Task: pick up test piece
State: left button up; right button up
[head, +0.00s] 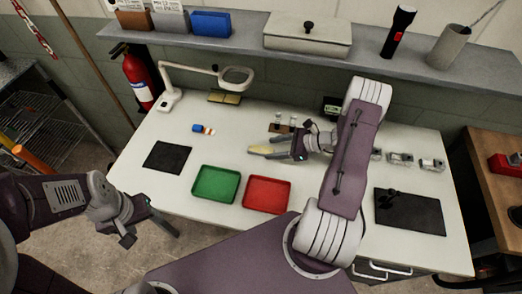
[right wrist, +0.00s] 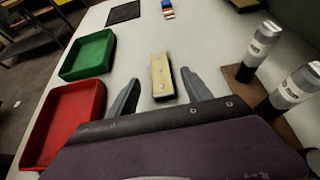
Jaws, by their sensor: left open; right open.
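The test piece looks like a pale yellow bar with small round marks (right wrist: 160,76). It lies on the white table and also shows in the head view (head: 261,150). My right gripper (right wrist: 162,82) is open, with one finger on each side of the bar's near part and a visible gap to both. In the head view the right gripper (head: 279,148) reaches leftward to the bar, and the arm covers part of the table. My left gripper (head: 151,231) is open and empty, low at the left, off the table's front edge.
A green tray (head: 216,184) and a red tray (head: 267,193) sit at the table's front. A brown stand with labelled bottles (right wrist: 262,46) is close right of the right gripper. A black mat (head: 168,157) and a magnifier lamp (head: 205,75) are at the left.

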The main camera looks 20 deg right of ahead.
aim_at(263, 149)
jog(key=x, duration=0.4)
jog(key=shift+w+a+f, duration=0.1)
jog(key=shift+w+f, duration=0.05)
grip_shut()
jog(key=shift+r, duration=0.5)
notch_tip(263, 149, up, 3)
jog(key=shift+f, duration=0.1)
jog(key=s+d+r, duration=0.7)
jog(key=s, duration=0.2)
jog(key=shift+s+r, duration=0.15)
jog(key=shift+s, duration=0.15)
